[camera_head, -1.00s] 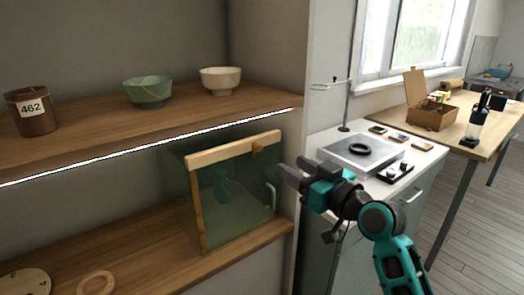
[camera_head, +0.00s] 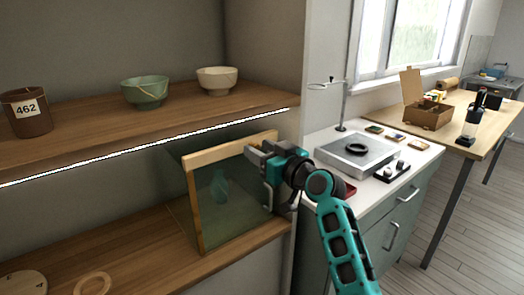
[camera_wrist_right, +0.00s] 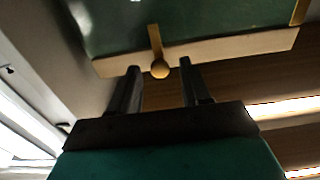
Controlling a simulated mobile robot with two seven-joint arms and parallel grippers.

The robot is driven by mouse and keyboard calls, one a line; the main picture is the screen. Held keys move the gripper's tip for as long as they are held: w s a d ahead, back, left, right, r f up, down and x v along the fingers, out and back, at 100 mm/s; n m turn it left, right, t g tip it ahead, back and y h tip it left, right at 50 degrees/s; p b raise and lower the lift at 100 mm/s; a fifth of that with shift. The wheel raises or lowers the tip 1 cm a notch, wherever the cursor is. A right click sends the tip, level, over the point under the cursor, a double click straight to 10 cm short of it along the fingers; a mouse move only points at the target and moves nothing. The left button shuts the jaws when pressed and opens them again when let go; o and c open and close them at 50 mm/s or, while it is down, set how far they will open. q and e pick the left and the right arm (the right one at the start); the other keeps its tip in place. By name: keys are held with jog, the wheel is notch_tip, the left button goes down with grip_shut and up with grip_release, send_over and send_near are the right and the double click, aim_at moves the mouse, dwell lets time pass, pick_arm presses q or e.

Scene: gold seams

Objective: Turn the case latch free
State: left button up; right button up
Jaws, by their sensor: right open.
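The glass case (camera_head: 216,153) with a wooden frame stands on the lower shelf, its door shut. A greenish vase shape (camera_head: 220,187) shows dimly through the glass. My right gripper (camera_head: 259,154) is at the right end of the case's top rail and hides the latch in the head view. In the right wrist view the latch (camera_wrist_right: 158,55) is a small wooden bar with a round knob, across the pale rail. The right gripper (camera_wrist_right: 160,78) is open there, with the knob between and just beyond its fingertips. Contact cannot be told. My left gripper is out of view.
The upper shelf (camera_head: 85,125) above the case holds a brown cup labelled 462 (camera_head: 27,112), a green bowl (camera_head: 144,92) and a cream bowl (camera_head: 217,79). A white cabinet top (camera_head: 400,160) with tools stands at the right.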

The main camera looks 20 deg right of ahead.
grip_shut()
